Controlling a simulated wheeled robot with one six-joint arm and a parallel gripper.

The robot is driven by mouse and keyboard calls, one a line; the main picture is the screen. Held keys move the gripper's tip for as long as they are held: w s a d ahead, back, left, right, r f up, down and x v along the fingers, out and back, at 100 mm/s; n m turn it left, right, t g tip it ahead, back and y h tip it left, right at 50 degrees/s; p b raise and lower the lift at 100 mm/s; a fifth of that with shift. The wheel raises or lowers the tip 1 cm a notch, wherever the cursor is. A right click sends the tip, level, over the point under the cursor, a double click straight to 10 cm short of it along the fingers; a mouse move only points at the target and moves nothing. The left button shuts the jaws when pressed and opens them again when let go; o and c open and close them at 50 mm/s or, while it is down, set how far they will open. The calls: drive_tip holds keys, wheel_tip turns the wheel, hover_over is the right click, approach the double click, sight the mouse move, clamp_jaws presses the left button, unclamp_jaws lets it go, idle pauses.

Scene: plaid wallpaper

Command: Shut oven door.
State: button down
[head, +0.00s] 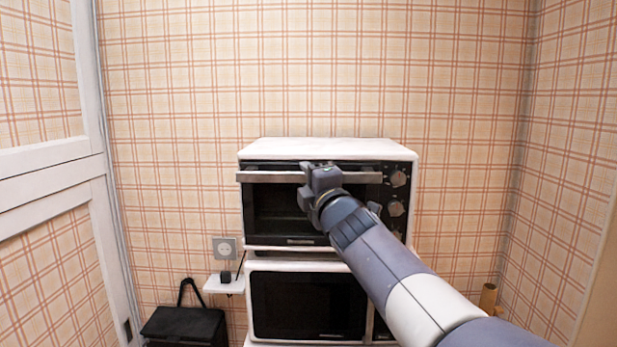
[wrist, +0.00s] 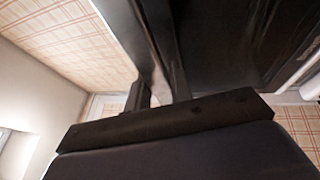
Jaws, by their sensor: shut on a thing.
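The oven (head: 330,148) is a white box with a dark front, standing on top of a second white appliance in the head view. Its door (head: 275,207) is dark glass and looks upright; I cannot tell whether a narrow gap is left at its top. The door handle (head: 262,177) is a long grey bar across the top of the door. My gripper (head: 317,178) is at the handle, right of its middle, and is shut on it. In the wrist view, the fingers (wrist: 160,92) sit on either side of the grey handle bar (wrist: 135,35).
A white microwave (head: 305,303) is under the oven. Knobs (head: 398,179) line the oven's right side. A small shelf (head: 222,285) below a wall socket (head: 224,247) and a black bag (head: 185,325) are at left. A white door frame (head: 90,120) stands far left.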

drive_tip(key=shift+w+r, duration=0.2)
drive_tip(key=shift+w, duration=0.1)
drive_tip(key=c, duration=1.3)
unclamp_jaws()
drive_tip(key=b+v, duration=0.2)
drive_tip(key=v, duration=0.8)
drive_tip(key=shift+s+d+f, duration=0.1)
drive_tip(key=shift+s, duration=0.25)
drive_tip(key=shift+w, duration=0.1)
drive_tip(key=p+x, duration=0.2)
drive_tip(key=x, duration=0.8)
drive_tip(key=shift+w, duration=0.3)
